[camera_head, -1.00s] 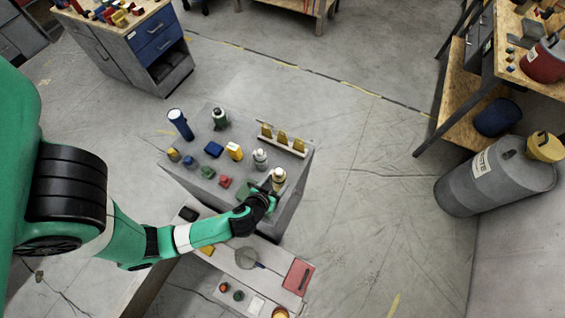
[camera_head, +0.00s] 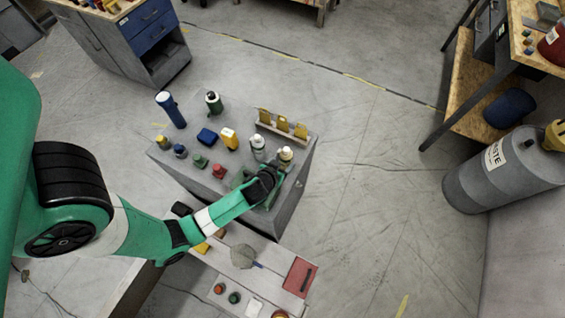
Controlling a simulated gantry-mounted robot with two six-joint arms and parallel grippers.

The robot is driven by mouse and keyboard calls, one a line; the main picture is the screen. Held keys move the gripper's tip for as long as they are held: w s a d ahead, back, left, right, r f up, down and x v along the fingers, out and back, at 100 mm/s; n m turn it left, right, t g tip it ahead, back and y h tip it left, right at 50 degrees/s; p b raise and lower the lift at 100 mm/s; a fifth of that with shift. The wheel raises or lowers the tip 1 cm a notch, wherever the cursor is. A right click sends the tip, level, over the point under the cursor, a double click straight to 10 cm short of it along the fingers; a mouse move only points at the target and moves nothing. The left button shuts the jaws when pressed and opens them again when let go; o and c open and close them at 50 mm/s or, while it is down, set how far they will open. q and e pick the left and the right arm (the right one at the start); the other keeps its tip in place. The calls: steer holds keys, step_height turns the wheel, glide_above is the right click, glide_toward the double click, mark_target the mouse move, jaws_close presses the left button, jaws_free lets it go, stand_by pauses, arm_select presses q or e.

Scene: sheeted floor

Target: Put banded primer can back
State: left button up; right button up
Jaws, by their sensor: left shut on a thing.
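A cream-topped can (camera_head: 285,155) is at the right front edge of the grey cabinet top (camera_head: 232,180). I take it for the primer can, but its band is too small to make out. My left gripper (camera_head: 278,168) is shut on it from the front left, and the fingers and wrist hide its lower part. I cannot tell whether its base touches the top. A grey can with a white cap (camera_head: 257,143) stands just left of it. My right gripper is not in view.
A low bench with a red book (camera_head: 300,276) is in front.

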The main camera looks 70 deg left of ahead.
arm_select(q)
steer(key=shift+w, duration=0.1)
steer(key=shift+f, duration=0.15)
steer(key=o, duration=0.8)
